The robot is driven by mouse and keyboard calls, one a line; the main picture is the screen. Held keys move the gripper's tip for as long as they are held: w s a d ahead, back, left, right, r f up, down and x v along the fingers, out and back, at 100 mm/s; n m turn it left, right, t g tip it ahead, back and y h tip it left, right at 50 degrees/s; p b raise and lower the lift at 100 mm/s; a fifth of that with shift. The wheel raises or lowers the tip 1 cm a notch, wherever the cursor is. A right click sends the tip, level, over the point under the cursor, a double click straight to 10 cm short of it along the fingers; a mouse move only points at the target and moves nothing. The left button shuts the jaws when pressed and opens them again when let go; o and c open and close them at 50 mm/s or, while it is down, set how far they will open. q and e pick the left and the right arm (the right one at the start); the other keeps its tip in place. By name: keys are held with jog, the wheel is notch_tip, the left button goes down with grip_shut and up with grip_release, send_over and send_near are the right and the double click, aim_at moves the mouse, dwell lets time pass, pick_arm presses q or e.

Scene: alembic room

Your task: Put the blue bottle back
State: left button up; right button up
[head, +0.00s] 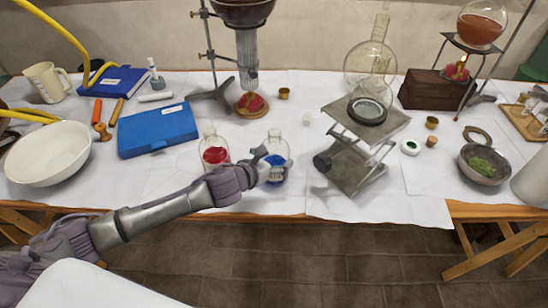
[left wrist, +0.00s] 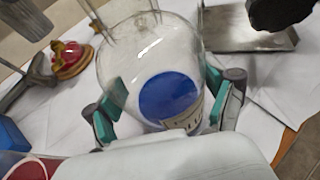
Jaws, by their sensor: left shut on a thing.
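The blue bottle (head: 277,150) is a clear round glass bottle with blue liquid in its bottom, near the front edge of the table, just right of a similar bottle with red liquid (head: 214,153). My left gripper (head: 268,166) reaches it from the front left and is shut on it. In the left wrist view the blue bottle (left wrist: 170,95) fills the space between the green-padded fingers (left wrist: 168,108), with a label partly showing low on it. Whether its base touches the table, I cannot tell. My right gripper is not in view.
The white-covered table holds a blue case (head: 157,131), a white bowl (head: 48,153), a burner stand (head: 212,95) behind, and a lab jack (head: 350,165) with a flask to the right. Bare cloth lies between the blue bottle and the jack.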

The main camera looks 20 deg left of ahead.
pick_arm(q)
jog(key=shift+r, duration=0.1)
jog(key=o, duration=1.7)
jog(key=shift+c, duration=0.2)
jog(key=v, duration=1.2)
jog(key=shift+d, duration=0.1)
